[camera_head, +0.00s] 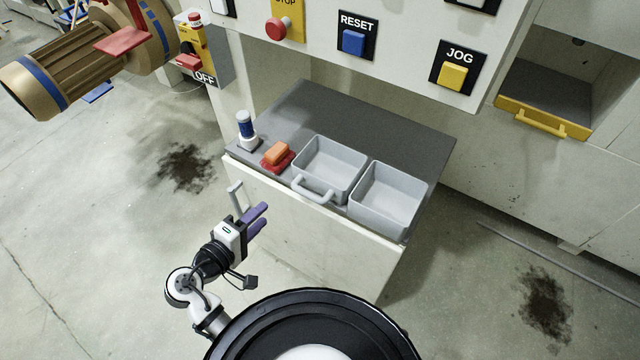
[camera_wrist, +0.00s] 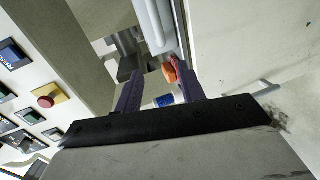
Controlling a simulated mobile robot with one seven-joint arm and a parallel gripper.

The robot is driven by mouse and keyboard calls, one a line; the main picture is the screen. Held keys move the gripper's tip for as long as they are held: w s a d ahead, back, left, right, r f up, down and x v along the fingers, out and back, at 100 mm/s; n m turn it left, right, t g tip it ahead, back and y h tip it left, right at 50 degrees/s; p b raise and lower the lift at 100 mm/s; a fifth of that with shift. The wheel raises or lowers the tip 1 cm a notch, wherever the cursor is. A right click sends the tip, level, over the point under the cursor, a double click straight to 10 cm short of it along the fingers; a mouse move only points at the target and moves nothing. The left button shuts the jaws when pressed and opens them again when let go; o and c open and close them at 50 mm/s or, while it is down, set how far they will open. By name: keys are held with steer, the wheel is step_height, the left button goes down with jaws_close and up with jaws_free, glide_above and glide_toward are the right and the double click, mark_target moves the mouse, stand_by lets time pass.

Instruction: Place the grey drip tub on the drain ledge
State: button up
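Two light grey tubs stand side by side on a dark grey ledge (camera_head: 395,122). The left grey tub (camera_head: 335,160) has a loop handle on its front; the right grey tub (camera_head: 392,197) shows no handle. I cannot tell which is the drip tub, or whether this surface is the drain ledge. My gripper (camera_head: 262,220) is in front of and below the ledge's left part, apart from both tubs. Its purple fingers are spread and empty; they also show in the wrist view (camera_wrist: 160,90). Part of a grey tub (camera_wrist: 152,25) shows beyond them there.
An orange block on a red dish (camera_head: 277,155) and a blue-and-white bottle (camera_head: 246,130) stand left of the tubs. A panel with buttons (camera_head: 352,40) overhangs the back. A grey bar handle (camera_head: 236,197) sticks out near my gripper. A yellow-fronted drawer (camera_head: 540,120) is at right.

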steer(key=s+d+f, duration=0.1)
steer(key=h+p, duration=0.1)
glide_toward(304, 191)
steer(key=f+x, duration=0.1)
steer(key=x, duration=0.4)
steer(key=p+x, duration=0.2)
steer(key=x, duration=0.2)
steer(key=shift+w+d+r, duration=0.1)
steer(key=shift+w+d, duration=0.25)
steer(key=shift+w, duration=0.05)
jaws_close()
